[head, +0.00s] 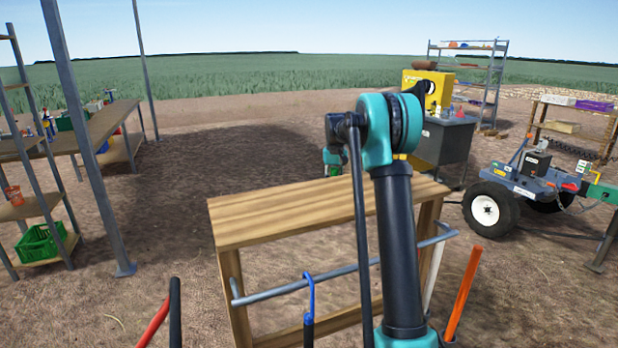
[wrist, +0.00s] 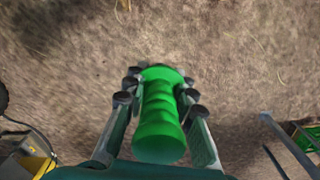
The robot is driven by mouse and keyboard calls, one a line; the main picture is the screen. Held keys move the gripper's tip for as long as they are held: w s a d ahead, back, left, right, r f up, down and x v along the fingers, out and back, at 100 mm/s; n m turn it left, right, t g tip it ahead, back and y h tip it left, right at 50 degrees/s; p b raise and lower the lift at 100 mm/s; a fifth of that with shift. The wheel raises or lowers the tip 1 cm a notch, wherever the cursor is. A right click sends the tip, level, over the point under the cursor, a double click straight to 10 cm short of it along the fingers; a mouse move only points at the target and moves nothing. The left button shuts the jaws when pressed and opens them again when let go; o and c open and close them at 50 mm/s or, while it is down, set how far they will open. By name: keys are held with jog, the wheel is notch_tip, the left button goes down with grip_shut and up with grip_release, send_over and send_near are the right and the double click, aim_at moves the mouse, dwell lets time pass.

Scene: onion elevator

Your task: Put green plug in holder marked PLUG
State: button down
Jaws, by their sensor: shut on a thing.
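The green plug (wrist: 160,120) is a ribbed, rounded piece, held between the two fingers of my gripper (wrist: 159,84) in the wrist view. The fingers are shut on its sides, and bare dirt shows beyond it. In the head view, my gripper (head: 334,160) is small and partly hidden behind my arm, above the far edge of the wooden bench; a bit of green shows below it. A wheeled trailer (head: 530,183) at the right carries small parts and labels too small to read. I cannot make out a holder marked PLUG.
A wooden bench (head: 290,215) with a front rail (head: 300,285) stands close ahead. A dark cabinet (head: 443,143) with a yellow machine (head: 428,88) stands behind my arm. Shelves (head: 40,205) and a metal post (head: 92,150) stand left. Open dirt lies between.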

jog(key=s+r, duration=0.5)
jog(key=r, duration=0.5)
jog(key=s+r, duration=0.5)
jog(key=r, duration=0.4)
notch_tip(320, 180, up, 12)
jog(key=m, duration=0.1)
send_over(344, 193)
notch_tip(344, 193, down, 19)
jog(key=c, duration=1.3)
grip_release()
jog(key=shift+f, duration=0.1)
jog(key=shift+o, duration=0.2)
